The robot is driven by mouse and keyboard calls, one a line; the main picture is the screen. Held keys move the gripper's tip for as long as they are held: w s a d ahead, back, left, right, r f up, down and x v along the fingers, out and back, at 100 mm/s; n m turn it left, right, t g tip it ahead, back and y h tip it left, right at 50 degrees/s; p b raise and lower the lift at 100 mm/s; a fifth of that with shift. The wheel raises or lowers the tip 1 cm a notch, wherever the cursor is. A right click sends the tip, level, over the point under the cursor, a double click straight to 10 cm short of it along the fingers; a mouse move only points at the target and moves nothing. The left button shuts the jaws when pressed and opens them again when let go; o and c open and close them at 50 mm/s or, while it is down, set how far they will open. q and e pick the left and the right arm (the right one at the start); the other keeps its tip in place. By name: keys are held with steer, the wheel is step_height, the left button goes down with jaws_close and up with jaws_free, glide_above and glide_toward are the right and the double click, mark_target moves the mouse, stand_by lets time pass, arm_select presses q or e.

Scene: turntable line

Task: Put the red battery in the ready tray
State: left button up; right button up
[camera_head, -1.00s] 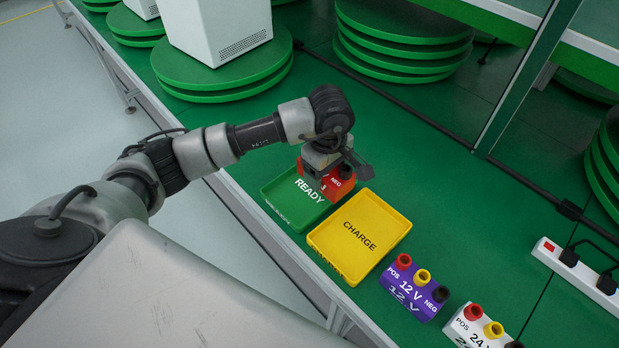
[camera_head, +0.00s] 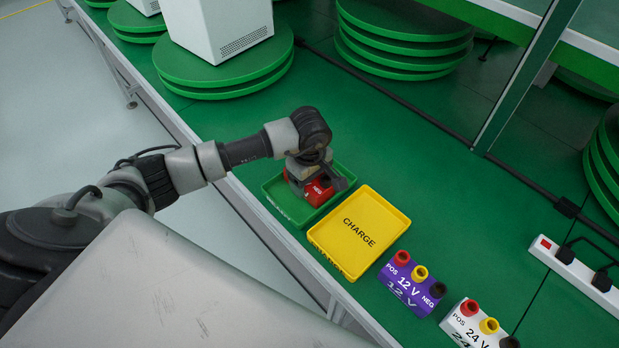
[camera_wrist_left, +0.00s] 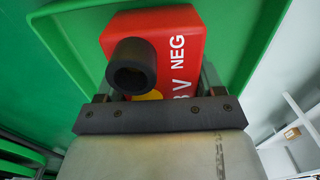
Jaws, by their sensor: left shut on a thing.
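The red battery (camera_head: 319,191) is in my left gripper (camera_head: 309,181), which is shut on it. In the left wrist view the battery (camera_wrist_left: 185,48) shows the word NEG and a black terminal. The green ready tray (camera_head: 272,187) lies around and below the battery, and its walls also show in the left wrist view (camera_wrist_left: 248,62). The battery is inside the tray's outline and low. I cannot tell whether it touches the tray floor. The gripper and battery hide much of the tray's inside. My right gripper is not in view.
The yellow charge tray (camera_head: 385,212) stands right beside the ready tray and is empty. A purple 12 V block (camera_head: 408,290) and a white 24 V block (camera_head: 467,326) stand further right. A power strip (camera_head: 577,274) lies at the right. The green table behind the trays is clear.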

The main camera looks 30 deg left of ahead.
arm_select(q)
steer(key=shift+f, duration=0.1)
steer(key=o, duration=1.3)
steer(key=shift+r, duration=0.2)
step_height(320, 180, up, 12)
steer(key=shift+b, duration=0.55)
